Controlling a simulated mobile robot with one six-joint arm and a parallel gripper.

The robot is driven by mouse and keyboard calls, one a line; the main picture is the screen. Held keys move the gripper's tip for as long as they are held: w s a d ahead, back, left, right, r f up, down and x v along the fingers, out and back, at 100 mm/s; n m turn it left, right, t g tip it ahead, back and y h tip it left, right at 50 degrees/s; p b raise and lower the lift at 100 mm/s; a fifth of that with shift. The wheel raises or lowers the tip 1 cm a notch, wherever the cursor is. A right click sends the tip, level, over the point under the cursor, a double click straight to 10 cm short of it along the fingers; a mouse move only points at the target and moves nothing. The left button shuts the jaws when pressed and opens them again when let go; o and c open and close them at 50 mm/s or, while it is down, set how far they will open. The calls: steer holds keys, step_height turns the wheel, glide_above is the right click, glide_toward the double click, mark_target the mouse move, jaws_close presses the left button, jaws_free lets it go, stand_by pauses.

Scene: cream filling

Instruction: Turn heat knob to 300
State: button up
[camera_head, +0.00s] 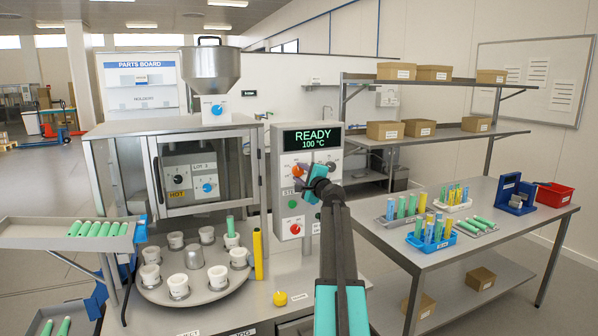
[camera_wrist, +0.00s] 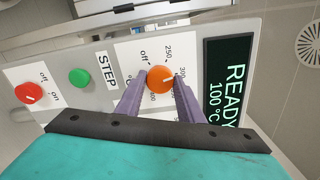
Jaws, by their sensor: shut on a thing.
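The heat knob (camera_wrist: 160,79) is a round orange dial on the white control panel, with 250, 300 and 400 printed around it and "off" at its upper left. Its pale pointer mark faces right, near the 300 label. It also shows small in the head view (camera_head: 298,170), partly beside my gripper. My gripper (camera_wrist: 161,83) is shut on the knob, one purple finger on each side. In the head view my gripper (camera_head: 308,182) reaches the panel from the lower right. The display (camera_head: 311,138) above reads READY 100 °C.
Below the heat knob on the panel are a green STEP button (camera_wrist: 79,77) and a red off/on knob (camera_wrist: 29,93). Left of the panel, a round turntable (camera_head: 190,294) carries several white cups. A table with tube racks stands at right.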

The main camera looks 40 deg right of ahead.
steer(key=shift+r+m+p, duration=0.25)
steer(key=shift+m+p, duration=0.3)
steer(key=shift+m, duration=0.65)
steer(key=o, duration=1.1)
steer(key=shift+w+f, duration=0.1)
steer(key=shift+f, duration=0.05)
steer(key=shift+c, duration=0.2)
steer(key=shift+f, duration=0.1)
steer(key=shift+b+v, duration=0.3)
steer(key=shift+v, duration=0.65)
steer(key=b+v, duration=0.3)
steer(key=v, duration=0.9)
